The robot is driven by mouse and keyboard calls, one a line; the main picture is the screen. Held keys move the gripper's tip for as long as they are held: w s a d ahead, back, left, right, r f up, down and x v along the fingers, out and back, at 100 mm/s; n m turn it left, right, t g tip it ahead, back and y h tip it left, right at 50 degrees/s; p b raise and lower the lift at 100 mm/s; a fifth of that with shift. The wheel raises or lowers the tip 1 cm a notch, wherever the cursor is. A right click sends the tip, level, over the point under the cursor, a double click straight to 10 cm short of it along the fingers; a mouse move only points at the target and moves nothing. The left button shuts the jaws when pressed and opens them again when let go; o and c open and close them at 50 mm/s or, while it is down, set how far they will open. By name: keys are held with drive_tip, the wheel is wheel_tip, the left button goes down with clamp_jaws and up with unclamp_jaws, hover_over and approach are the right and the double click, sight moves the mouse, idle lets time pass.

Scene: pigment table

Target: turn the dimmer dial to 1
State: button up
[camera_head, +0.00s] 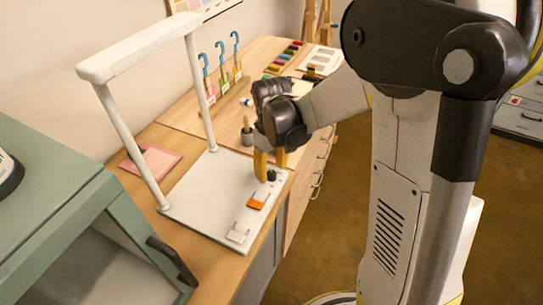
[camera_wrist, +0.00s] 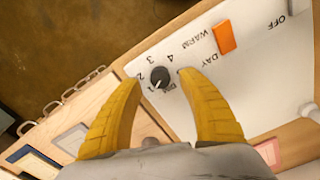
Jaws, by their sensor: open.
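The dimmer dial is a small black round knob (camera_head: 271,175) near the front right corner of the white lamp base (camera_head: 210,208). In the wrist view the dial (camera_wrist: 160,77) has printed figures around it. A pale pointer mark on it seems to point to the lower left, near the 1, but is small. My gripper (camera_head: 270,160) is open over the dial. In the wrist view its two yellow fingers (camera_wrist: 160,80) stand on either side of the knob, with gaps visible; whether either touches it I cannot tell.
An orange switch (camera_head: 257,203) with WARM and DAY labels and a pale switch (camera_head: 238,236) sit along the same edge. The lamp's posts and bar (camera_head: 140,47) rise behind. A green cabinet (camera_head: 60,200) stands left. A grey cup (camera_head: 247,136) is near my gripper.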

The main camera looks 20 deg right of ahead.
sight(271, 173)
wheel_tip(271, 173, up, 10)
idle(0.3)
drive_tip(key=shift+s+r, duration=0.1)
drive_tip(key=s+r+m+t, duration=0.2)
drive_tip(key=s+t, duration=0.1)
drive_tip(key=s, duration=0.4)
drive_tip(key=s+r+m+t, duration=0.2)
drive_tip(key=s+t, duration=0.2)
drive_tip(key=s, duration=0.3)
drive_tip(key=shift+r+m, duration=0.2)
drive_tip(key=shift+m, duration=0.1)
